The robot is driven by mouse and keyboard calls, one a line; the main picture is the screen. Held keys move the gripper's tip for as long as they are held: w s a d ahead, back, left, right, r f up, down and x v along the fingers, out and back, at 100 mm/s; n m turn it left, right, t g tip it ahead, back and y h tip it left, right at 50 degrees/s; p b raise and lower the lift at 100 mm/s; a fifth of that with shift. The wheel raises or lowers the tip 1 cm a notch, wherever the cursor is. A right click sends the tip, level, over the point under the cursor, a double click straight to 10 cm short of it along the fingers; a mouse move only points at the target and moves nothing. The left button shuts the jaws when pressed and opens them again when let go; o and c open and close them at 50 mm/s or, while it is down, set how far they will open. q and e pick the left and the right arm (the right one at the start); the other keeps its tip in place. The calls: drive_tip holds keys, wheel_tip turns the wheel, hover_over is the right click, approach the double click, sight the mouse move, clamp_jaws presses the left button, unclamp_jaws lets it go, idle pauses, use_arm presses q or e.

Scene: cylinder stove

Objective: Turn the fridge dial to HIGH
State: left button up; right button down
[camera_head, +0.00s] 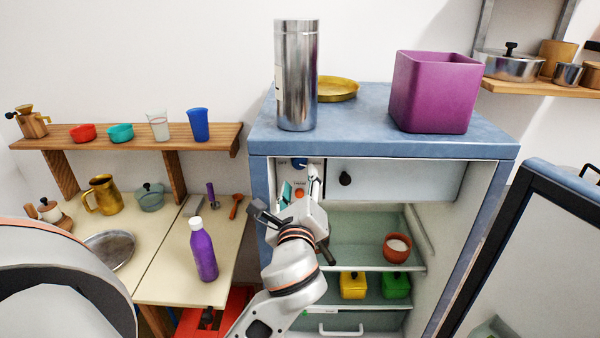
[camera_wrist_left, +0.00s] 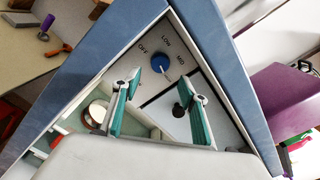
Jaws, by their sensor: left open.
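The blue fridge dial (camera_head: 299,163) is on the panel at the top left inside the open fridge (camera_head: 385,151). In the left wrist view the round dial (camera_wrist_left: 160,62) shows beyond the fingers, with the labels OFF, LOW and MID around it. A pale mark reaches from its edge toward the lower right; I cannot tell its exact setting. My left gripper (camera_head: 300,184) is in front of the panel, just below the dial. In the wrist view its two teal-padded fingers (camera_wrist_left: 164,90) are spread apart with nothing between them. My right gripper is not in view.
A white compartment door with a black knob (camera_head: 345,178) is right of the dial. The fridge door (camera_head: 510,245) stands open at the right. A steel canister (camera_head: 297,75) and purple bin (camera_head: 433,92) stand on top. Shelves below hold a terracotta pot (camera_head: 397,250) and small containers.

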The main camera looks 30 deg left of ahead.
use_arm(q)
drive_tip(key=shift+v, duration=2.75)
